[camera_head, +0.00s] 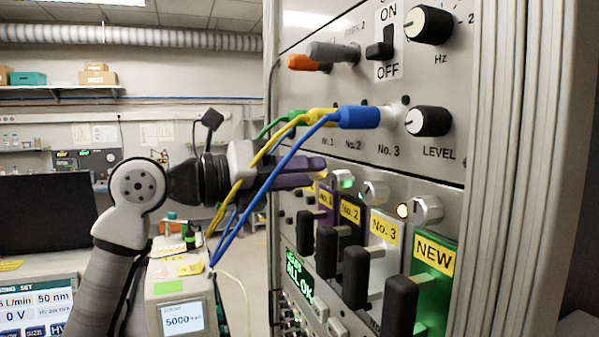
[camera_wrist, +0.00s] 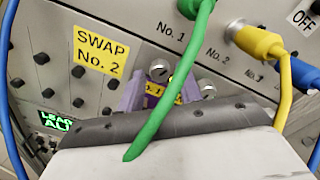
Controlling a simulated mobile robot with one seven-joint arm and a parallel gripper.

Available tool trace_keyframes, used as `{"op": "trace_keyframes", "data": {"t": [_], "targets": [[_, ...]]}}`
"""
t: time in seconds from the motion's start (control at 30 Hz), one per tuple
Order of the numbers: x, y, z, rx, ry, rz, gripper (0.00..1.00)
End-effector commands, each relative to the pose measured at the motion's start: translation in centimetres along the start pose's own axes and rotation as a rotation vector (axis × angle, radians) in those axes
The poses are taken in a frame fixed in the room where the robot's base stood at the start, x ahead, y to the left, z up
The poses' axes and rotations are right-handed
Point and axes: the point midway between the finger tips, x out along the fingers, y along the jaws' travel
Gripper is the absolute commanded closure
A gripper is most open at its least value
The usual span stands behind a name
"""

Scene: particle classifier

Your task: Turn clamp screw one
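The silver clamp screw one (camera_wrist: 158,70) shows in the wrist view above the yellow No. 1 label (camera_wrist: 153,88), between my gripper's purple fingers. My gripper (camera_wrist: 163,82) looks open, with a gap on both sides of the knob. I cannot tell how far the fingertips are from the panel. In the head view my gripper (camera_head: 318,169) points right, at the upper end of the purple No. 1 module (camera_head: 326,199). There it hides screw one. The clamp screws of No. 2 (camera_head: 341,180), No. 3 (camera_head: 375,193) and NEW (camera_head: 428,210) stand beside it in a row.
Black module handles (camera_head: 356,277) stick out below the screws. The white device (camera_head: 180,295) stands below my arm.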

Motion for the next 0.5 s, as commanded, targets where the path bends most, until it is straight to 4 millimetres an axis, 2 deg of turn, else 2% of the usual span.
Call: {"op": "trace_keyframes", "data": {"t": [0.03, 0.2, 0.27, 0.5], "targets": [[-0.01, 0.0, 0.01, 0.0, 0.0, 0.0, 0.72], [-0.03, 0.0, 0.01, 0.0, 0.0, 0.0, 0.94], [-0.03, 0.0, 0.02, 0.0, 0.0, 0.0, 1.0], [-0.04, 0.06, -0.04, 0.021, 0.0, 0.0, 1.0]]}}
